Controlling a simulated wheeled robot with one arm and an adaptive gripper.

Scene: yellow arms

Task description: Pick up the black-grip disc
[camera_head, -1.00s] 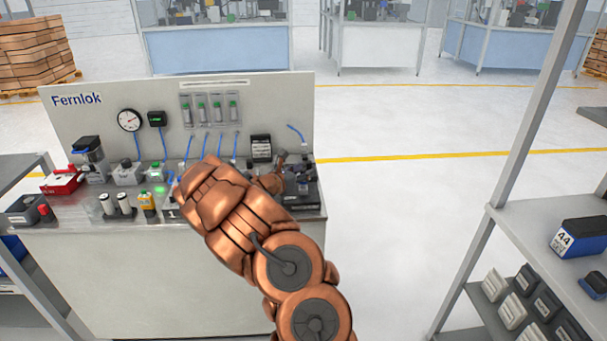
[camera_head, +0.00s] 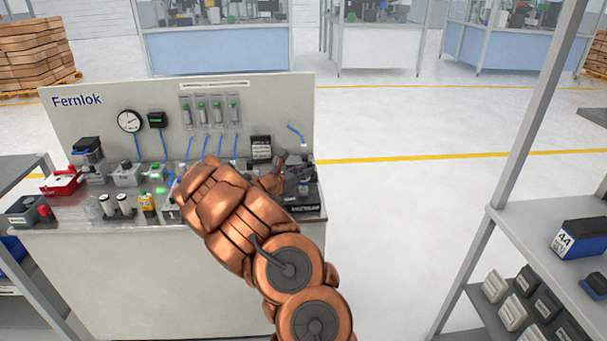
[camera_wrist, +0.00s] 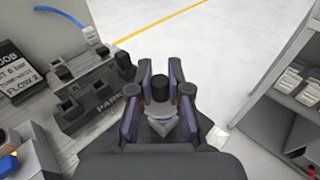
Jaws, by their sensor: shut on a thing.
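The black-grip disc (camera_wrist: 160,92) shows in the wrist view as a dark upright grip with a paler, flat part below it. My gripper (camera_wrist: 160,100) has its dark fingers closed on the grip from both sides, and the disc is between them. In the head view my copper-coloured arm reaches over the right part of the bench (camera_head: 110,225) and hides much of the gripper. The disc cannot be made out clearly there.
A dark fixture marked PARK (camera_wrist: 95,95) lies left of my gripper. A black sign (camera_wrist: 20,70) stands farther left. Grey shelving with bins (camera_head: 545,215) stands at the right. Open floor (camera_head: 400,200) lies between bench and shelving.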

